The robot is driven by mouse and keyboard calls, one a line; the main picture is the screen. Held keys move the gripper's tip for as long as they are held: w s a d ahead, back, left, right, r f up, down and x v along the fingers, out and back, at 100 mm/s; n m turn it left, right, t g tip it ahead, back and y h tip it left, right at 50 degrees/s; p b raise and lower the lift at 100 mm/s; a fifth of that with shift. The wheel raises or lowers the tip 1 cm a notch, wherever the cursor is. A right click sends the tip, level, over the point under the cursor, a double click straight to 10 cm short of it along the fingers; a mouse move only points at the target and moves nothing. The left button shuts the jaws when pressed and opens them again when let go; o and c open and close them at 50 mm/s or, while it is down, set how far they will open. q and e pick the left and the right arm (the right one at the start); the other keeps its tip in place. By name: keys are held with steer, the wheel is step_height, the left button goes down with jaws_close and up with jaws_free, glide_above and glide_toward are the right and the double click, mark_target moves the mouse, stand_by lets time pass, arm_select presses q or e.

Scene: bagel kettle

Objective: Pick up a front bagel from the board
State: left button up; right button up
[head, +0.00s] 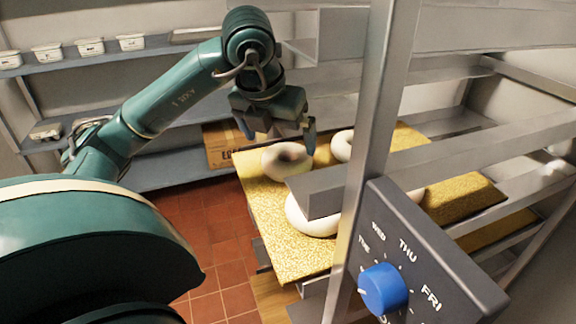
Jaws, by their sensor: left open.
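The board (262,218) is covered in yellow grains and lies on a rack shelf. Several pale ring bagels are on it. One bagel (287,159) is near its left edge, a second (342,145) is behind to the right, and another (309,217) is nearer the camera, partly hidden by a metal rack bar. My left gripper (278,143) is open and empty, pointing down at the bagel by the left edge, with its fingers just above or beside it. I cannot tell whether they touch it. My right gripper is not in view.
A metal rack post (365,130) and crossbar (470,142) stand in front of the board. A dial panel (425,255) with a blue knob (383,289) is at lower right. A cardboard box (222,150) sits behind. Shelves with white tubs (90,46) line the back wall.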

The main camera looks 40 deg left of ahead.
mark_target(286, 153)
arm_select(q)
steer(key=shift+w+p+x, duration=0.15)
steer(key=shift+x, duration=1.35)
steer(key=shift+w+p+x, duration=0.1)
steer(key=shift+p+x, duration=0.05)
steer(key=shift+x, duration=1.35)
steer(key=shift+r, duration=0.1)
steer(key=shift+c, duration=0.3)
steer(key=c, duration=0.6)
